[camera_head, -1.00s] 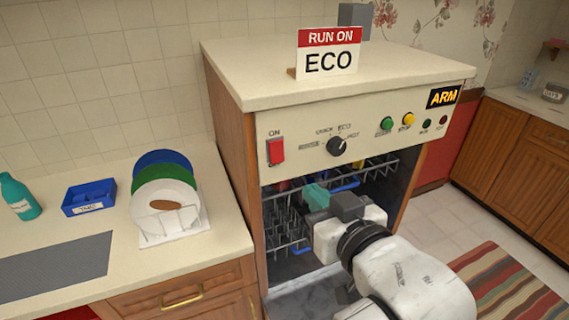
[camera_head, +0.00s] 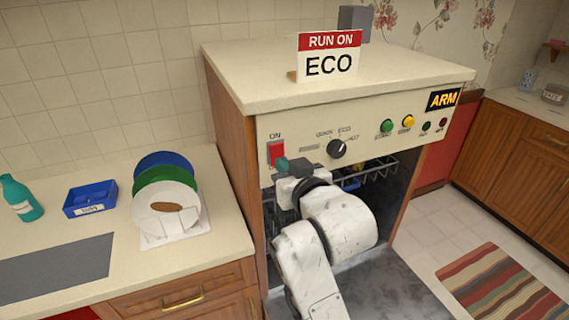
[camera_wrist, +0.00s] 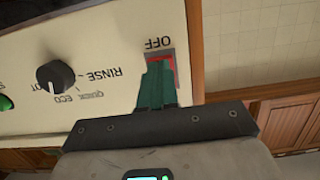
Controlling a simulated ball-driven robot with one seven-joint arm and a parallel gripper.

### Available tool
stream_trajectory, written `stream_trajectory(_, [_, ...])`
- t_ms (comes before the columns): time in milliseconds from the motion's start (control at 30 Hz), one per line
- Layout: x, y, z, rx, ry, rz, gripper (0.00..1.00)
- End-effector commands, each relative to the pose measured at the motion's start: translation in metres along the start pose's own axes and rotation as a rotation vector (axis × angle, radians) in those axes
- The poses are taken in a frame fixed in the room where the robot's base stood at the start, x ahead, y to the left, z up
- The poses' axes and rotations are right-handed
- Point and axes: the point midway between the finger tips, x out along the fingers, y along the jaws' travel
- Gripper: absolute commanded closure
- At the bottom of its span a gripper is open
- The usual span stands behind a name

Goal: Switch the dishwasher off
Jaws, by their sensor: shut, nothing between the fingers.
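The dishwasher (camera_head: 300,128) has a cream front panel with a red rocker switch (camera_head: 276,150) at its left, under a label reading ON. In the wrist view the picture is upside down; the switch (camera_wrist: 161,62) shows beside the label OFF, partly hidden by my fingers. My gripper (camera_head: 281,164) is shut and empty, its green fingertips at the lower part of the switch. They overlap the switch in the wrist view (camera_wrist: 157,84); I cannot tell whether they touch it.
A black program dial (camera_head: 337,149), a green button (camera_head: 386,126) and a yellow button (camera_head: 407,122) sit right of the switch. The dishwasher is open, with a rack (camera_head: 378,170) inside. A counter with plates (camera_head: 163,180) and a blue tray (camera_head: 90,198) stands at left.

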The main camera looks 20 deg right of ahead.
Motion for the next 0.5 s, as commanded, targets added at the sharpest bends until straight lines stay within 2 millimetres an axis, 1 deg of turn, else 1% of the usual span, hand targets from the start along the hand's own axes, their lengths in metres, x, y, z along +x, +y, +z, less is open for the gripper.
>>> stream_trajectory(333, [0.0015, 0.0, 0.0003, 0.0, 0.001, 0.0, 1.0])
stream_trajectory(500, [0.0047, -0.0001, 0.0058, 0.0, 0.026, 0.0, 1.0])
